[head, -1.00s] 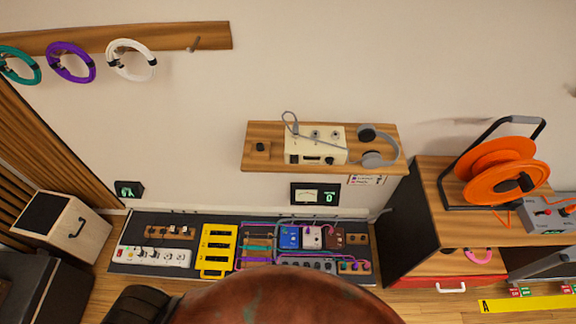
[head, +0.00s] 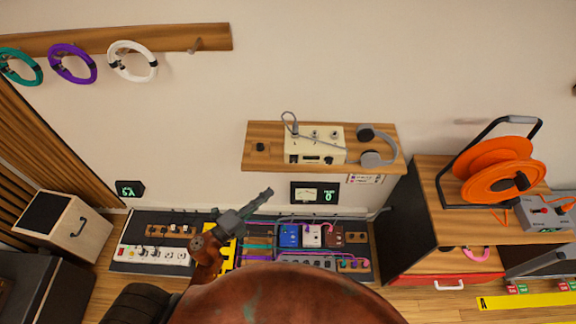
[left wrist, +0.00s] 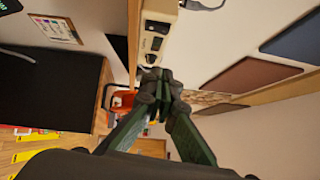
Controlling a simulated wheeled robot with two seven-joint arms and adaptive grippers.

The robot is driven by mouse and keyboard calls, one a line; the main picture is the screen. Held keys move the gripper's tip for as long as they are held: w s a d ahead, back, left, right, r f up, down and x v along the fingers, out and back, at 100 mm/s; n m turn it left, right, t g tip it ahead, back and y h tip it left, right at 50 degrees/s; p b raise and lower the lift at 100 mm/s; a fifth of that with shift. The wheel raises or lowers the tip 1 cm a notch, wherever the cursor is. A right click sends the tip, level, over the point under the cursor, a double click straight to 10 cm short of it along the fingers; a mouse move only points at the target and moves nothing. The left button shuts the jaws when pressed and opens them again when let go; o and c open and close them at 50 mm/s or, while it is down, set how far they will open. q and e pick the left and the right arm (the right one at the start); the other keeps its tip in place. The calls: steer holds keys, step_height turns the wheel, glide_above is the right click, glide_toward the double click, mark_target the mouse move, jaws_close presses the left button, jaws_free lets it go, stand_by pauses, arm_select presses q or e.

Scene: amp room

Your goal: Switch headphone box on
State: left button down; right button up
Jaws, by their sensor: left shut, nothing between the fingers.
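The headphone box (head: 315,145) is a cream box with knobs on top and dark controls on its front. It sits on a wooden wall shelf (head: 258,163). Grey headphones (head: 375,148) rest beside it on the right, with a grey cable to the box. My right gripper is not in view.
A small meter display (head: 315,193) hangs under the shelf. A pedalboard (head: 125,240) with pedals and a power strip lies below. An orange cable reel (head: 497,170) stands on a wooden cabinet (head: 428,200) to the right.

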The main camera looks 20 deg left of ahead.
arm_select(q)
steer(key=p, duration=0.2)
glide_toward(297, 159)
steer(key=x, duration=0.5)
steer(key=shift+s+d+r, duration=0.15)
steer(key=shift+s+d, duration=0.1)
steer(key=shift+d, duration=0.15)
steer(key=shift+w+a, duration=0.25)
steer(key=shift+w, duration=0.4)
